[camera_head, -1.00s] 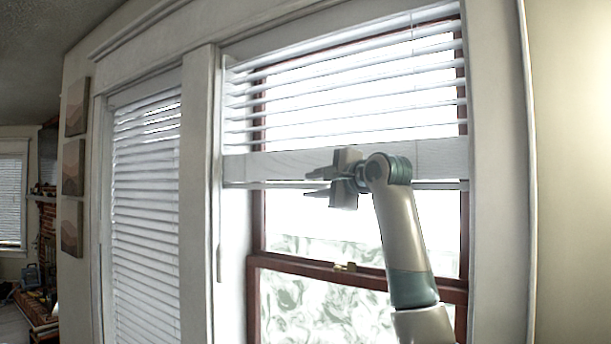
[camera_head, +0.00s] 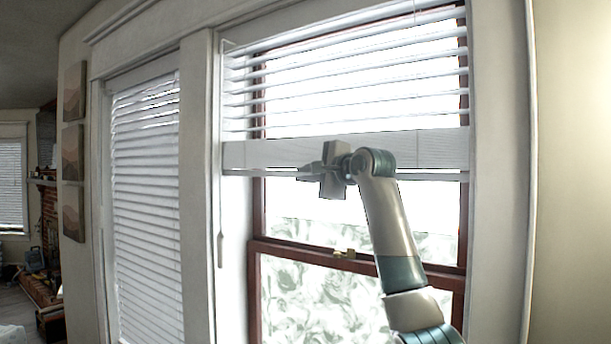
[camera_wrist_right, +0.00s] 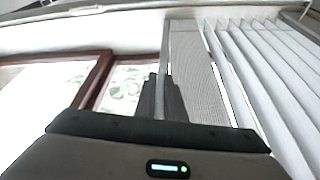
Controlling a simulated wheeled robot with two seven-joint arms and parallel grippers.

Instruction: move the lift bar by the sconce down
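The lift bar (camera_head: 415,176) is the thin pale rail along the underside of the raised white blind in the right window. It also shows as a narrow strip in the right wrist view (camera_wrist_right: 164,62). My right gripper (camera_head: 306,174) is at the bar, left of its middle. Its two dark fingers (camera_wrist_right: 160,97) are close together, one on each side of the strip, and look shut on it. The gripper hides part of the bar. The sconce is not in view; a warm glow lies on the wall at the right. My left gripper is not in view.
The band of stacked slats (camera_head: 255,154) is just above the bar. Red-brown window framing (camera_head: 300,252) with a brass latch (camera_head: 344,254) stands below and behind. A lowered blind (camera_head: 147,210) hangs at the left, with a wand (camera_head: 220,215) between the blinds.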

